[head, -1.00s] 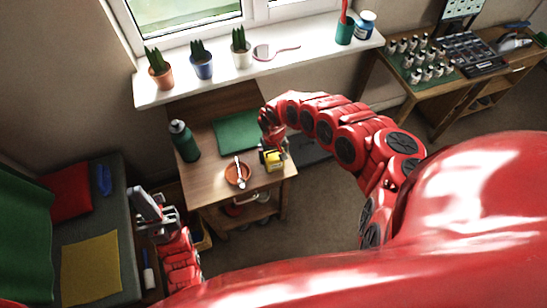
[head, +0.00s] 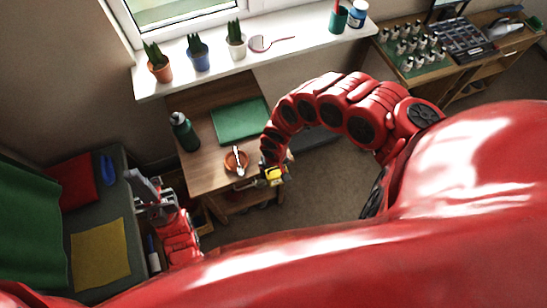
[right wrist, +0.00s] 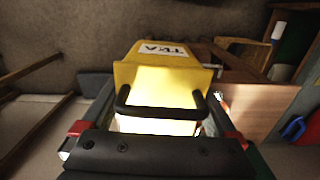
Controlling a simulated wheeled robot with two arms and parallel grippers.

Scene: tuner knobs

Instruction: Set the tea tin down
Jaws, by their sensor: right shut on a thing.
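The yellow tea tin (head: 274,176) shows at the front right corner of the wooden desk (head: 207,172) in the head view. In the right wrist view the tin (right wrist: 160,80) fills the middle, with a "TEA" label on its far face and a dark handle nearest me. My right gripper (head: 271,166) is shut on the tin, one finger on each side. I cannot tell whether the tin's base touches the desk. My left gripper (head: 152,190) looks open and empty, left of the desk.
An orange-brown bowl (head: 231,164) with a light utensil stands left of the tin. A green mat (head: 240,121) lies behind it, and a green bottle (head: 184,132) stands at the desk's left. Some bare desk top shows between them.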

